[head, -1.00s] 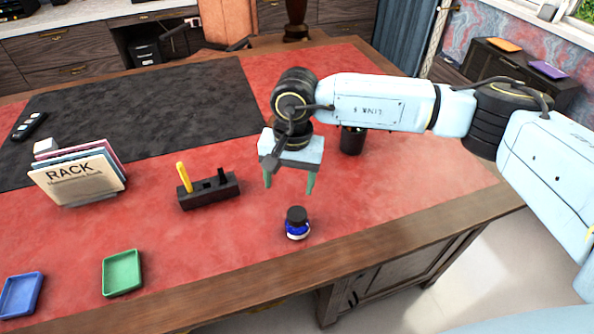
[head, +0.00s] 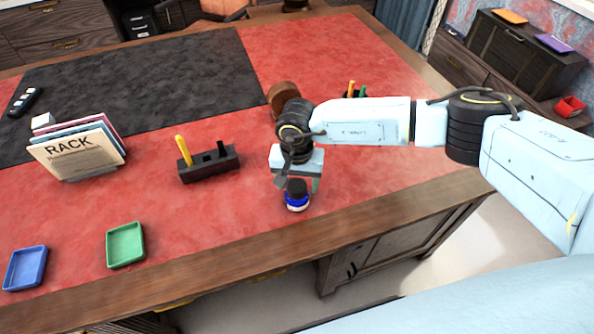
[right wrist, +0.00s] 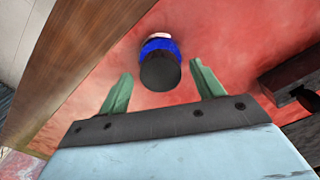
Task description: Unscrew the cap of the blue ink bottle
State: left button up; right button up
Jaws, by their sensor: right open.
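The blue ink bottle (head: 297,203) stands upright on the red leather near the desk's front edge. Its black cap (head: 297,187) is on top. In the right wrist view the cap (right wrist: 160,71) faces the camera, with the blue bottle (right wrist: 158,46) behind it. My right gripper (head: 300,192) is open and empty, lowered just behind the bottle in the head view. In the right wrist view its green fingers (right wrist: 160,80) lie to either side of the cap, apart from it. My left gripper is not in view.
A black pen stand (head: 209,168) with a yellow pen is left of the bottle. A green tray (head: 125,262), a blue tray (head: 9,284) and a rack of folders (head: 62,172) are farther left. The red leather around the bottle is clear.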

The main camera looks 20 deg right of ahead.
jog(key=shift+f, duration=0.25)
jog(key=c, duration=1)
